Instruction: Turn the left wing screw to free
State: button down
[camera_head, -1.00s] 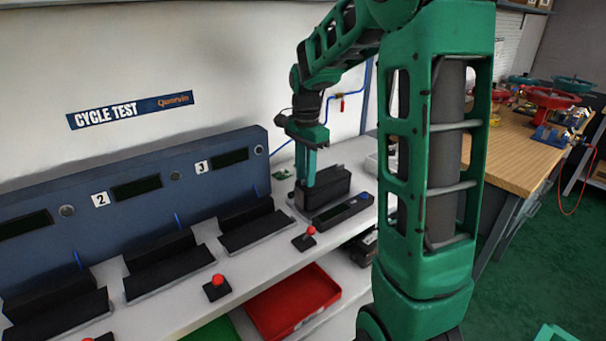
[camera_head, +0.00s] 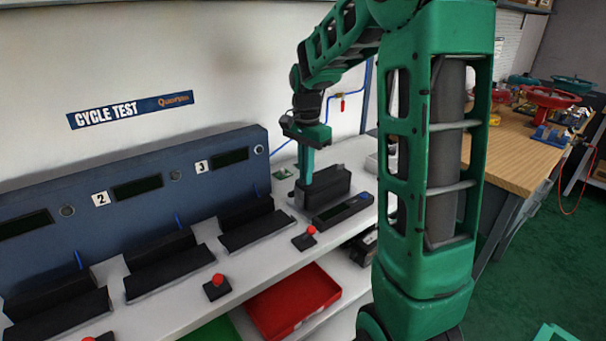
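My gripper (camera_head: 304,182) points straight down at the left end of a black block-shaped device (camera_head: 328,184) on the white bench. Its green fingers overlap each other in this view, so I cannot tell whether they are open or shut. The fingertips are at or just in front of the device's upper left part; contact cannot be made out. No wing screw can be told apart; it is too small or hidden by the fingers. A low black unit with a small display (camera_head: 343,209) lies in front of the device.
The blue cycle test panel (camera_head: 140,190) with black cradles runs along the wall to the left. A red tray (camera_head: 294,303) is below. A wooden bench (camera_head: 513,165) with red handwheels (camera_head: 551,97) is at right.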

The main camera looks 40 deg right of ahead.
jog(key=n, duration=0.5)
jog(key=shift+w+r, duration=0.1)
jog(key=shift+w, duration=0.1)
jog(key=n, duration=1)
jog(key=shift+n, duration=0.4)
jog(key=c, duration=2)
grip_release()
jog(key=shift+s, duration=0.1)
notch_tip(320, 180, up, 11)
jog(key=shift+f, duration=0.2)
